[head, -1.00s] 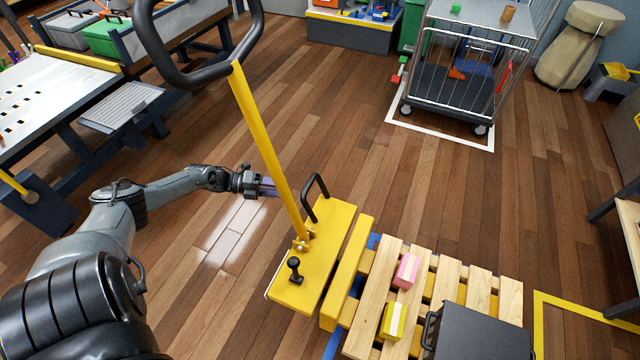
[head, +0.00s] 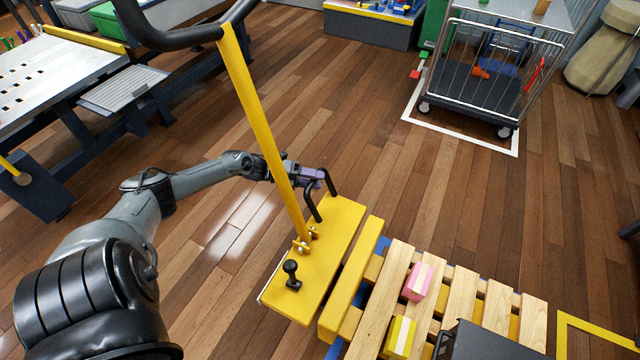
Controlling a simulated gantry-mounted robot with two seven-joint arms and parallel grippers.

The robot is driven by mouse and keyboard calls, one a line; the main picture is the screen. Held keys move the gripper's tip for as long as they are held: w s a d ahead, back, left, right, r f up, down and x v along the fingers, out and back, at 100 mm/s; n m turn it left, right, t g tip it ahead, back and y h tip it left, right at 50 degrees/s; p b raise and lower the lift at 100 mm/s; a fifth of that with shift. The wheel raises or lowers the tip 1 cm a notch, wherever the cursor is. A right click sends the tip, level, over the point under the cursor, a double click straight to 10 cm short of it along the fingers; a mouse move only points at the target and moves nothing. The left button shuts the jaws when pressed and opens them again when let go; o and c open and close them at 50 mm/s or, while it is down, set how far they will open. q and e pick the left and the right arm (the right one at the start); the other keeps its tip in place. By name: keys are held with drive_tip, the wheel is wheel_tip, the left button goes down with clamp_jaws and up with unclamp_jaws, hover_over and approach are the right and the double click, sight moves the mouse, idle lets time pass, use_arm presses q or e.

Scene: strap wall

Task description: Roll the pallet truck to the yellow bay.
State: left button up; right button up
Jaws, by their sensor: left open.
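The yellow pallet truck (head: 318,262) stands on the wood floor with its tiller (head: 258,125) tilted up toward the upper left, ending in a black loop handle (head: 190,38). A black grab handle (head: 316,203) rises from its far end and a black lever (head: 291,272) from its near end. A slatted wooden pallet (head: 461,304) sits over its forks. My left gripper (head: 322,178) is open at the black grab handle, partly behind the tiller; I cannot tell if it touches. The yellow floor outline of the bay (head: 590,330) shows at the lower right. My right gripper is not in view.
On the pallet lie a pink block (head: 417,281), a yellow block (head: 399,337) and a dark case (head: 490,342). A wire cage cart (head: 470,85) stands in a white floor outline at the back right. A workbench (head: 60,85) is at left. Floor between them is clear.

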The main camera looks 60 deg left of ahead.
use_arm(q)
drive_tip(key=shift+b+x, duration=0.3)
drive_tip(key=shift+x, duration=0.65)
drive_tip(key=shift+c, duration=0.3)
drive_tip(key=shift+d, duration=0.1)
clamp_jaws()
